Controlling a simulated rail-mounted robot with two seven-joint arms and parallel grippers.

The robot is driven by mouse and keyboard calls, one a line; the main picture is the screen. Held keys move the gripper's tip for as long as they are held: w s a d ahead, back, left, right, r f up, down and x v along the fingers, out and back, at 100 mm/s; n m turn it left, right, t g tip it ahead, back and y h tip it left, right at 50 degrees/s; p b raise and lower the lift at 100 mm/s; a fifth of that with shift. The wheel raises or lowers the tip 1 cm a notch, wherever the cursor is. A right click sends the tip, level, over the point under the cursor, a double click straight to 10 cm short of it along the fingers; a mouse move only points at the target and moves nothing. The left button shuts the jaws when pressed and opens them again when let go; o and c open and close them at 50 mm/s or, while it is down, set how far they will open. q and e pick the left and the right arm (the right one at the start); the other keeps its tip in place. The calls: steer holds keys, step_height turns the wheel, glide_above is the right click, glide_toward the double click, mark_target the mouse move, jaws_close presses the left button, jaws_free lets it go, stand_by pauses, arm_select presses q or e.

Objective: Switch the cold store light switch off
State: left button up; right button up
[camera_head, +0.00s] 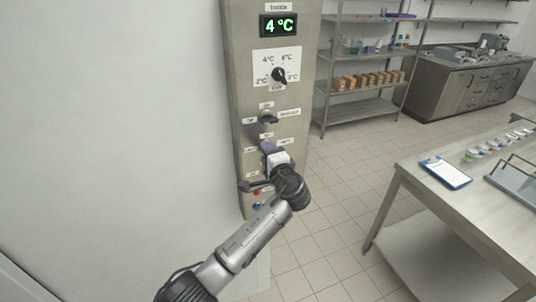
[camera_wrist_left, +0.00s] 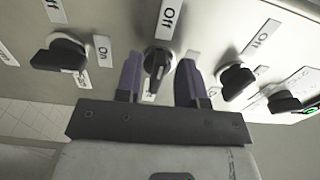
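The steel control panel (camera_head: 240,60) carries several black rotary switches with small labels; I cannot read which one is the cold store light switch. My left gripper (camera_head: 268,148) is at the panel's lower half. In the left wrist view my left gripper (camera_wrist_left: 159,80) is open, with one purple finger on each side of a black switch knob (camera_wrist_left: 157,64). Gaps show between the knob and both fingers. This knob stands roughly upright in the picture, with an "Off" label (camera_wrist_left: 169,17) above it. My right gripper is not in view.
Other switch knobs sit close on both sides, one at left (camera_wrist_left: 60,54) and one at right (camera_wrist_left: 236,80). A steel table (camera_head: 410,185) stands at right; the tiled floor between is clear.

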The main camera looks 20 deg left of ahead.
arm_select(q)
steer(key=v, duration=1.3)
steer(key=shift+s+d, duration=0.25)
steer(key=shift+d, duration=0.05)
stand_by(0.3)
